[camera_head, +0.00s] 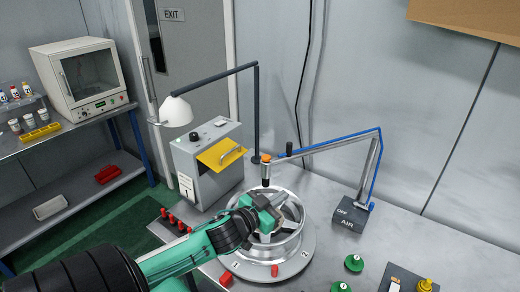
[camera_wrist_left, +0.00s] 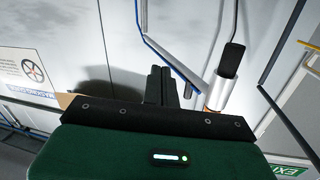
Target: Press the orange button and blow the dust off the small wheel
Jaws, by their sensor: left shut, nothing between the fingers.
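The small wheel (camera_head: 290,245) is a silvery metal rim lying on a round grey plate on the bench. The orange button (camera_head: 266,158) caps the upright air nozzle (camera_head: 265,173), which hangs from the jointed arm above the wheel's far side. The orange part also shows in the left wrist view (camera_wrist_left: 213,100), right of the fingers. My left gripper (camera_head: 287,205) is over the wheel, below and slightly right of the nozzle, and hides part of the wheel. Its dark fingers (camera_wrist_left: 161,84) are shut and empty, apart from the button. I cannot make out dust. My right gripper is not in view.
The air stand (camera_head: 350,215) reads OFF and carries the blue-edged arm. A grey box with a yellow flap (camera_head: 220,154) and a white lamp (camera_head: 176,111) stand behind left.

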